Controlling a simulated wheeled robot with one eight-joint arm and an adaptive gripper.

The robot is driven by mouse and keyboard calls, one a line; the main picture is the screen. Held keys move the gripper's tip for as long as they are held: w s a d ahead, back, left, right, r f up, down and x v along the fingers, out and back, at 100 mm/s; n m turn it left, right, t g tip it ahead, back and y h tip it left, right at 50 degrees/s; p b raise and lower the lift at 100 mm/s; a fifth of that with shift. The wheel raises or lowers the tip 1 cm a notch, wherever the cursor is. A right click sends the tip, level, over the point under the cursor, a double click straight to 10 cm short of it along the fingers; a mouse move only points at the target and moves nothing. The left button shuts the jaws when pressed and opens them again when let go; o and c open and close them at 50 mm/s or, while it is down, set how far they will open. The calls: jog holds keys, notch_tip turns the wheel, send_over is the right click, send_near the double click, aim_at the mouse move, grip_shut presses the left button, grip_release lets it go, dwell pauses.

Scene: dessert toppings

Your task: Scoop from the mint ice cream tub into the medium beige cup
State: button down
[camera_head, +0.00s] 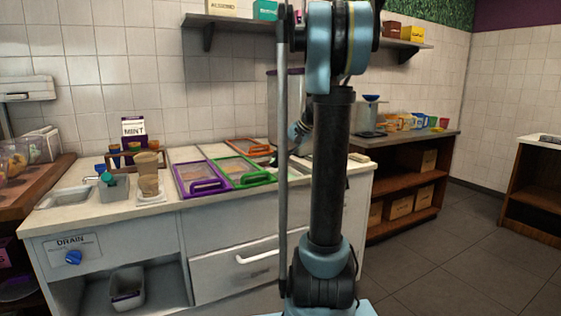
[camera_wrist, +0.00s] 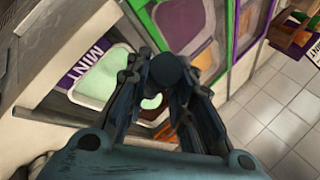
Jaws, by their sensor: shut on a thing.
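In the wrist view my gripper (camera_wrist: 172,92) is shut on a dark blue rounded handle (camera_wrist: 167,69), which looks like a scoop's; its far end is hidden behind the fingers. The mint tub (camera_wrist: 104,74), open with pale green ice cream and a purple MINT label, lies just left of the fingers. A small pale green patch (camera_wrist: 150,102) shows between the fingers; I cannot tell whether it is in the tub or on the scoop. In the head view a tall beige cup (camera_head: 148,176) stands upright on a small white plate at the counter's left. My arm hides the gripper there.
Purple-framed (camera_head: 201,179) and green-framed (camera_head: 242,171) lids lie on the counter, with an orange-framed one (camera_head: 250,146) behind. A small sink (camera_head: 66,195) and a holder with several small cups (camera_head: 125,158) are at the left. A shelf (camera_head: 228,18) hangs above.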

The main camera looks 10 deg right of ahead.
jog(key=shift+s+d+r, duration=0.1)
jog(key=shift+s+r, duration=0.15)
jog(key=shift+r, duration=0.65)
jog(key=shift+s+d+r, duration=0.1)
jog(key=shift+s+r, duration=0.2)
jog(key=shift+r, duration=0.65)
jog(key=shift+s+d+r, duration=0.1)
jog(key=shift+s+r, duration=0.15)
jog(key=shift+r, duration=0.65)
jog(key=shift+s, duration=0.1)
